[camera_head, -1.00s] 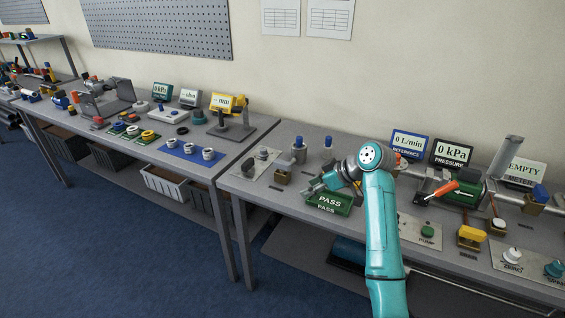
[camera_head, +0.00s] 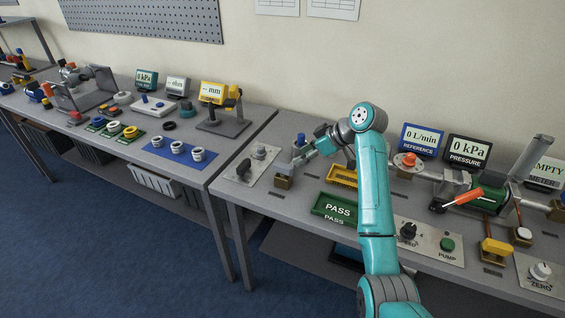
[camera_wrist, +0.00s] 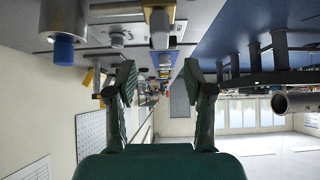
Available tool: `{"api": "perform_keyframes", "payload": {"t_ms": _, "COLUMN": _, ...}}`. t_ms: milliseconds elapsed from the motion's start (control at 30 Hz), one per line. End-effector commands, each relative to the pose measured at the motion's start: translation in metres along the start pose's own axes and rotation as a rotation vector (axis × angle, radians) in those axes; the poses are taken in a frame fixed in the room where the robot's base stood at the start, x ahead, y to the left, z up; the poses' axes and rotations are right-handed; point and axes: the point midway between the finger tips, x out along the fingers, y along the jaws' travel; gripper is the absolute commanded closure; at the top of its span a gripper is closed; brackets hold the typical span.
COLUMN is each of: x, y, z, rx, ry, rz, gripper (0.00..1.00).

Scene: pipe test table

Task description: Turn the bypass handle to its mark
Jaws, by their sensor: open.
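My gripper (camera_head: 304,156) is at the back left of the near table, pointing left, close to a blue-capped grey fitting (camera_head: 300,141) on a brass block (camera_head: 283,181). In the wrist view my gripper (camera_wrist: 158,85) has its two fingers wide apart with nothing between the tips. A blue-capped cylinder (camera_wrist: 63,45) shows outside the fingers, at the upper left there. An orange handle (camera_head: 467,197) slants beside the green body (camera_head: 492,199) at the right, away from my gripper. No label reading bypass and no mark can be made out.
A green PASS tray (camera_head: 335,207) and a yellow tray (camera_head: 342,176) lie near my arm. Reference (camera_head: 419,141) and pressure (camera_head: 465,151) displays stand behind. The pump plate (camera_head: 430,238) is at the front.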

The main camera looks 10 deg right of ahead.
Motion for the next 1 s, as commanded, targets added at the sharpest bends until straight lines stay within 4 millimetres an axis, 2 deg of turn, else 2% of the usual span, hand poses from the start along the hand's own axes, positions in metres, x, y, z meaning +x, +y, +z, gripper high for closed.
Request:
{"api": "perform_keyframes", "payload": {"t_ms": 300, "x": 0.056, "y": -0.001, "z": 0.0, "rx": 0.0, "ry": -0.002, "rz": -0.004, "gripper": 0.48}}
{"api": "perform_keyframes", "payload": {"t_ms": 500, "x": 0.083, "y": -0.001, "z": 0.0, "rx": 0.0, "ry": -0.001, "rz": -0.003, "gripper": 0.48}}
{"api": "perform_keyframes", "payload": {"t_ms": 700, "x": 0.094, "y": -0.001, "z": 0.0, "rx": 0.0, "ry": -0.001, "rz": -0.001, "gripper": 0.48}}
{"api": "perform_keyframes", "payload": {"t_ms": 967, "x": 0.095, "y": 0.0, "z": 0.0, "rx": 0.0, "ry": -0.001, "rz": 0.0, "gripper": 0.48}}
{"api": "perform_keyframes", "payload": {"t_ms": 1000, "x": 0.095, "y": 0.0, "z": 0.0, "rx": 0.0, "ry": -0.001, "rz": 0.0, "gripper": 0.53}}
